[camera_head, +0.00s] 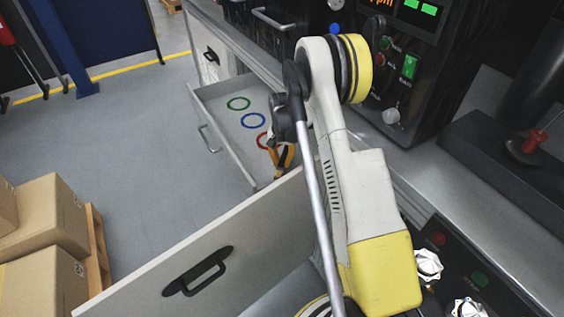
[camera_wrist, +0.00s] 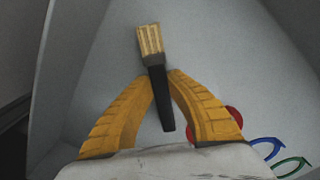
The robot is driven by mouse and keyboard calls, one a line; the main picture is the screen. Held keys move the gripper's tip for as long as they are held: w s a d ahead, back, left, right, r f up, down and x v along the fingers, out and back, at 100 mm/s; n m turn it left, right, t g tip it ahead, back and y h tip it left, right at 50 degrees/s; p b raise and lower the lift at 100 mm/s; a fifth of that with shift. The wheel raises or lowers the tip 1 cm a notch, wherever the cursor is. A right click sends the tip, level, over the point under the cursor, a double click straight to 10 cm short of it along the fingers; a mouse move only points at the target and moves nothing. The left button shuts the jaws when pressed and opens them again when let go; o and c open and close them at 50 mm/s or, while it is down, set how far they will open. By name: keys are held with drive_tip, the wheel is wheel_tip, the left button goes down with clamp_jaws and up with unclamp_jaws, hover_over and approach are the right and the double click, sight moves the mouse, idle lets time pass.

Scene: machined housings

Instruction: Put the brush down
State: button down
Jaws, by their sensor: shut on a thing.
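The brush (camera_wrist: 151,42) shows in the wrist view, with pale bristles pointing up the picture and a dark handle pointing back toward my wrist. My gripper (camera_wrist: 160,77) has its yellow fingers closed on either side of the brush. In the head view my gripper (camera_head: 283,157) is low inside the open drawer (camera_head: 222,121), at the near end of a row of rings. The brush is not clear in the head view. I cannot tell whether it touches the drawer floor.
The drawer floor bears a green ring (camera_head: 238,103), a blue ring (camera_head: 253,120) and a partly hidden red ring (camera_head: 263,140). A nearer pale panel with a black handle (camera_head: 197,272) stands close to my arm. Cardboard boxes (camera_head: 50,215) stand at left.

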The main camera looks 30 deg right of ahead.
drive_tip(key=shift+f, duration=0.25)
drive_tip(key=c, duration=1.4)
unclamp_jaws()
drive_tip(key=shift+c, duration=0.2)
drive_tip(key=shift+r, duration=0.1)
